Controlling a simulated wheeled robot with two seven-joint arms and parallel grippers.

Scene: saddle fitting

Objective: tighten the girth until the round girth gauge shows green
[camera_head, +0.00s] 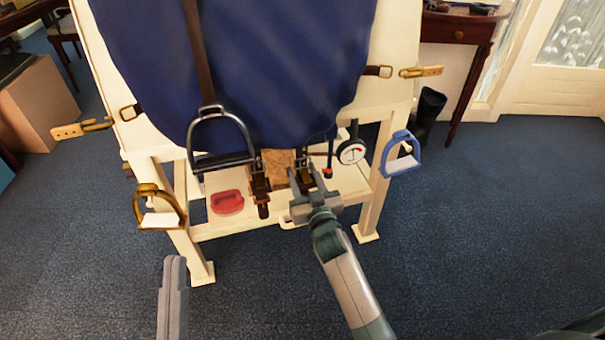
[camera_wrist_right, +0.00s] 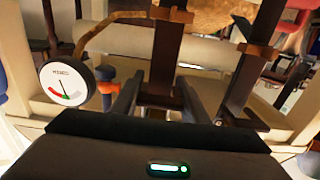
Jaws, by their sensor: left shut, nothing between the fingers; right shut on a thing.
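The round girth gauge (camera_head: 352,151) hangs right of the brown straps under the blue saddle pad (camera_head: 240,60). In the right wrist view the gauge (camera_wrist_right: 67,83) has a white face with red and green on its lower arc; its thin needle points down near the green, but its exact reading is too small to tell. My right gripper (camera_head: 306,190) is shut on a dark brown girth strap (camera_wrist_right: 165,55), which comes down between its fingers. Another brown strap (camera_head: 260,185) with a buckle hangs to its left. My left gripper (camera_head: 174,265) is shut and empty, low at the front left.
A dark stirrup (camera_head: 221,160) hangs in front of the pad. A brass stirrup (camera_head: 158,208) is at left, a blue stirrup (camera_head: 400,155) at right. A red object (camera_head: 227,202) lies on the cream stand's shelf (camera_head: 215,230).

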